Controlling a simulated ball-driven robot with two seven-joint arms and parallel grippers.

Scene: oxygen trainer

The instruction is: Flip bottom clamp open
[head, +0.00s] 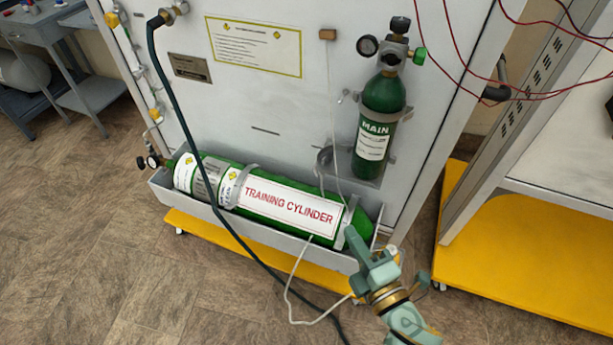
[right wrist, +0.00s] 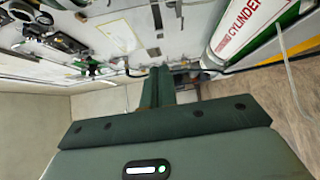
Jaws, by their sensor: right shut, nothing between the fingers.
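The green training cylinder (head: 285,205) lies in a grey trough (head: 270,232) at the foot of the white panel. A grey band (head: 232,188) wraps its left part and another (head: 348,213) its right end. The upright green MAIN cylinder (head: 384,92) stands on the panel, with a grey bracket or clamp (head: 325,160) at its lower left; I cannot tell its state. My right gripper (head: 350,232) is shut and empty, just in front of the training cylinder's right end. In the right wrist view its fingers (right wrist: 156,88) are together, with the training cylinder (right wrist: 245,28) upper right. My left gripper is out of view.
A dark hose (head: 185,110) hangs across the panel and trough to the floor. A pale cord (head: 290,290) loops on the floor near my right arm. A yellow-based rack (head: 530,250) stands at the right. The floor at left is clear.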

